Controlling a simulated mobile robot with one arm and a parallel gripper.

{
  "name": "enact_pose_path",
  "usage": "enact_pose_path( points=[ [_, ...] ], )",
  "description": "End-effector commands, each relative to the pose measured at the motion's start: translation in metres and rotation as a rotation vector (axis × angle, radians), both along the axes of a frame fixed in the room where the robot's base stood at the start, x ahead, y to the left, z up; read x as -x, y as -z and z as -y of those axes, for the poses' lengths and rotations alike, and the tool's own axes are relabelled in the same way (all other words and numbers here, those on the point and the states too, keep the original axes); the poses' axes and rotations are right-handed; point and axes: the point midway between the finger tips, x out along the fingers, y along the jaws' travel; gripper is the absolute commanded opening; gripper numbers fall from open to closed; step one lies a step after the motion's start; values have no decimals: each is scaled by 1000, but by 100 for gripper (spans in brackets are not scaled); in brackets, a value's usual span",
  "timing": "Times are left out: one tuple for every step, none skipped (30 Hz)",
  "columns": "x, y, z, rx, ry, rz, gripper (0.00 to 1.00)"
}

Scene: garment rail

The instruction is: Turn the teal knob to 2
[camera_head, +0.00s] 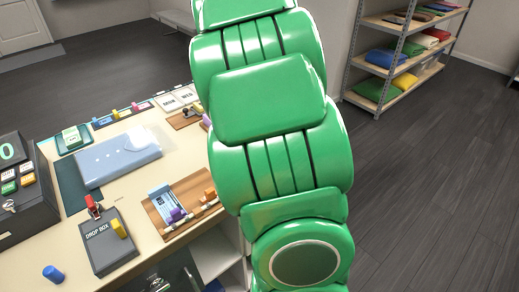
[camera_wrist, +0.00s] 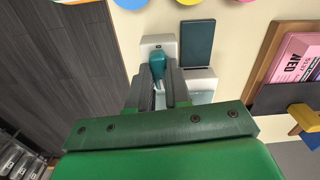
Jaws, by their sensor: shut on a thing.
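The teal knob (camera_wrist: 157,62) sits on a white base (camera_wrist: 158,40) at the upper middle of the wrist view. My gripper (camera_wrist: 159,74) is shut on the teal knob, with one finger on each side of it. The fingers cover part of the knob. I cannot make out a pointer or the number 2. In the head view my green arm hides the knob and the gripper.
A dark teal plate (camera_wrist: 197,44) lies right of the knob, with colored discs beyond. A pink WED card (camera_wrist: 299,57) in a wooden frame is further right. In the head view the table (camera_head: 142,248) holds a drop box (camera_head: 108,243) and a blue folded garment (camera_head: 117,158).

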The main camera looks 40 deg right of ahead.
Motion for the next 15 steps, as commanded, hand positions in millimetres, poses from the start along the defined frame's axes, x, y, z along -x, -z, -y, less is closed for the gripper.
enact_pose_path(
  points=[
    [0,0,-1,-2,21,0,0],
    [0,0,-1,-3,34,0,0],
    [0,0,-1,-3,47,0,0],
    [0,0,-1,-3,57,0,0],
    [0,0,-1,-3,66,0,0],
    [0,0,-1,-3,75,0,0],
    [0,0,-1,-3,81,0,0],
    [0,0,-1,-3,87,0,0],
    [0,0,-1,-4,93,0,0],
    [0,0,-1,-4,96,0,0],
    [0,0,-1,-4,100,0,0],
    [0,0,-1,-4,102,0,0],
    [0,0,-1,-4,104,1,0],
    [0,0,-1,-4,105,1,0],
    [0,0,-1,-4,105,1,0]
  ],
)
